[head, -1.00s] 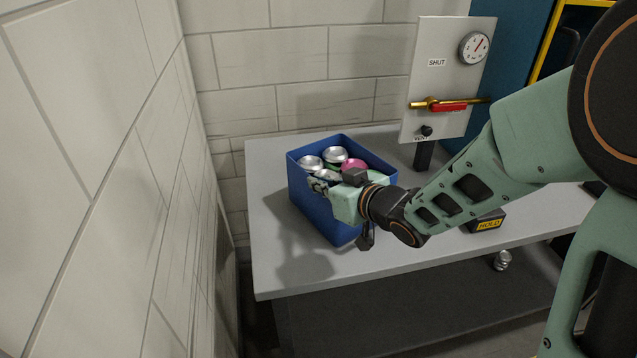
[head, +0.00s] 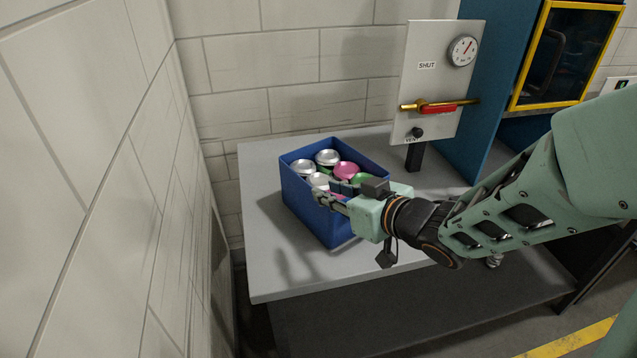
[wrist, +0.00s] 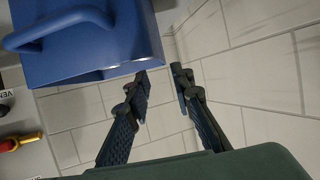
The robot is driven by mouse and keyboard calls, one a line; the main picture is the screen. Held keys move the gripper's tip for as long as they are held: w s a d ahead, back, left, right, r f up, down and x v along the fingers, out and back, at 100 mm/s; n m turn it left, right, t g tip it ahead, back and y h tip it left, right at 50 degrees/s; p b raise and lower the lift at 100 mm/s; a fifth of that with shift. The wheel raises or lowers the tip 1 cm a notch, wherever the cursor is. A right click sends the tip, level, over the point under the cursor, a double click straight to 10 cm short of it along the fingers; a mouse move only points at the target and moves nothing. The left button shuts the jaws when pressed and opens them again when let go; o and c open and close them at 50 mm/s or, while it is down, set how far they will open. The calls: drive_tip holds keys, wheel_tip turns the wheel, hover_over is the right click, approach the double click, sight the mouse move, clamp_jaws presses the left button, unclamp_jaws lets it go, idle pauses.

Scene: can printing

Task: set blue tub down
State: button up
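The blue tub (head: 310,215) holds several cans with silver, pink and green tops. It appears to stand upright on the grey table, towards its left end. My gripper (head: 322,192) is at the tub's near side, its fingers pointing left by the rim. In the wrist view the gripper (wrist: 160,76) is open, with bare wall tiles between its two fingers. The tub (wrist: 110,45) and its handle (wrist: 60,27) lie to the left there, outside the fingers. One finger is close to the tub's edge; I cannot tell whether they touch.
The grey table (head: 268,275) has free room left and in front of the tub. A panel (head: 430,80) with a gauge and red-handled valve stands behind, to the right. A blue cabinet (head: 488,90) is beyond it. A tiled wall (head: 80,180) runs close on the left.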

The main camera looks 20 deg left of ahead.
drive_tip(key=shift+v, duration=2.3)
